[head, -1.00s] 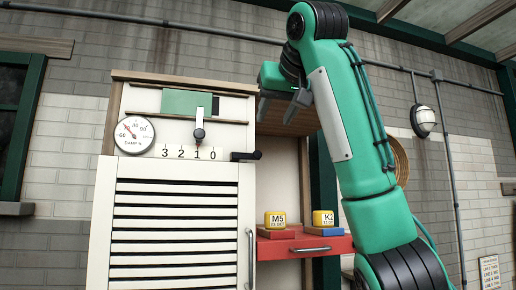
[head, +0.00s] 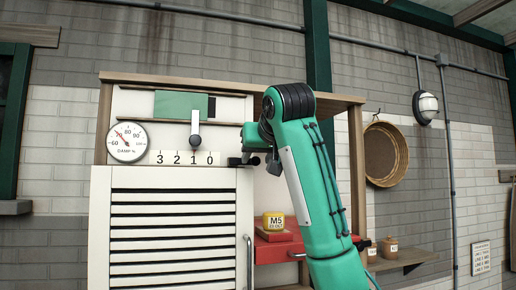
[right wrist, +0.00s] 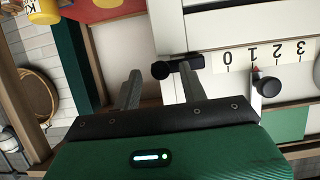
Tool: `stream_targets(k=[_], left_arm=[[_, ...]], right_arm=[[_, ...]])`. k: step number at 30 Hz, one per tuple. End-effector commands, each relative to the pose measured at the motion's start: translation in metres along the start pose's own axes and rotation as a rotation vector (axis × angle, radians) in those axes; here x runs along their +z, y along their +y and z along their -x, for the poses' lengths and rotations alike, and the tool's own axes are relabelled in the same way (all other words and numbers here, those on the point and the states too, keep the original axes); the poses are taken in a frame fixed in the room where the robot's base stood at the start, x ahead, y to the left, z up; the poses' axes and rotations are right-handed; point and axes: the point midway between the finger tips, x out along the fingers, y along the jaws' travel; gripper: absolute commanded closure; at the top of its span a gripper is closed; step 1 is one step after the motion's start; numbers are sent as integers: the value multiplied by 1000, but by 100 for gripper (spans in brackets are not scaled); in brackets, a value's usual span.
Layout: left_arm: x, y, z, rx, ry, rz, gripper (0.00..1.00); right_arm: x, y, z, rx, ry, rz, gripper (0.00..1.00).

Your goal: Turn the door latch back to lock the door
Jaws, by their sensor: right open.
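The black door latch (head: 235,162) lies level at the top right corner of the white slatted door (head: 172,215), which looks closed. My right gripper (head: 263,160) is just right of the latch, open and empty, partly hidden by its own arm. In the right wrist view, turned about upside down, the latch (right wrist: 170,69) lies across just beyond the fingertips of my right gripper (right wrist: 162,76). One finger overlaps its middle in the picture; I cannot tell whether they touch. My left gripper is not in view.
Above the door are a damp dial (head: 127,141), a number strip (head: 185,158) and a lever (head: 195,139) near 1. A round sieve (head: 386,154) hangs at right. A door handle (head: 249,247) stands below the latch.

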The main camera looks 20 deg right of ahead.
Motion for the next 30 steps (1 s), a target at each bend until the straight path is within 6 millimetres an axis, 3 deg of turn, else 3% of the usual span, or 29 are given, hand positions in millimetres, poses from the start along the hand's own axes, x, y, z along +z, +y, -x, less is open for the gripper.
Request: stream_targets(k=[11, 18, 30], left_arm=[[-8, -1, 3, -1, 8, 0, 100], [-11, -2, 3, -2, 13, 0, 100], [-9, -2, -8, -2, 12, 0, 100]], right_arm=[[1, 0, -7, 0, 0, 0, 57], [0, 0, -7, 0, 0, 0, 100], [6, 0, -8, -26, 1, -59, 100]])
